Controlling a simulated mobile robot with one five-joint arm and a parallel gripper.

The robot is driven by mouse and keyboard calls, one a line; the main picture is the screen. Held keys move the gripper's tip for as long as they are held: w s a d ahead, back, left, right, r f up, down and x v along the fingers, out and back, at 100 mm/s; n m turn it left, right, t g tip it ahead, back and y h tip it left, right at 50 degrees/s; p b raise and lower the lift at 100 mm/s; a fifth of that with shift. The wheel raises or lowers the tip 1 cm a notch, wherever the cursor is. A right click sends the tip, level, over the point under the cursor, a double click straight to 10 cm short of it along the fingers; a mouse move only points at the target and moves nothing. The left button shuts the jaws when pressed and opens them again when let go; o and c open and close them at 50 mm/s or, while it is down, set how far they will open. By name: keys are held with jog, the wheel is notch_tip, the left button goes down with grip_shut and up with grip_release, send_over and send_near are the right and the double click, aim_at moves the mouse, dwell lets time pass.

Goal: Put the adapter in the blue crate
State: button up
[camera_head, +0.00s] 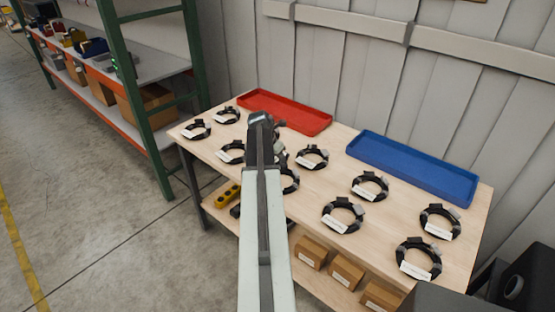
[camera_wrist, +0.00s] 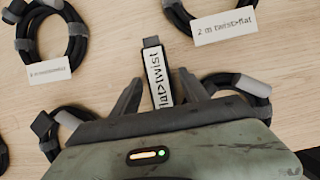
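The adapter (camera_wrist: 156,66) is a small dark stick with a white label reading "flat>twist" and a plug at its far end. It lies on the wooden table in the wrist view. My gripper (camera_wrist: 160,78) is open, with one finger on each side of the adapter and a gap visible on both sides. In the head view my arm hides the gripper's fingers, and I cannot make out the adapter there. The blue crate (camera_head: 415,168) is a shallow tray at the back right of the table.
A red tray (camera_head: 285,111) stands at the back left. Several black coiled cables with white tags lie over the table (camera_head: 325,185), some close beside my gripper, such as a tagged coil (camera_wrist: 200,18). Cardboard boxes (camera_head: 346,271) sit on the shelf below. A panelled wall rises behind.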

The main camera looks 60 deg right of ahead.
jog(key=p+v, duration=1.1)
jog(key=v, duration=0.1)
jog(key=shift+r, duration=0.15)
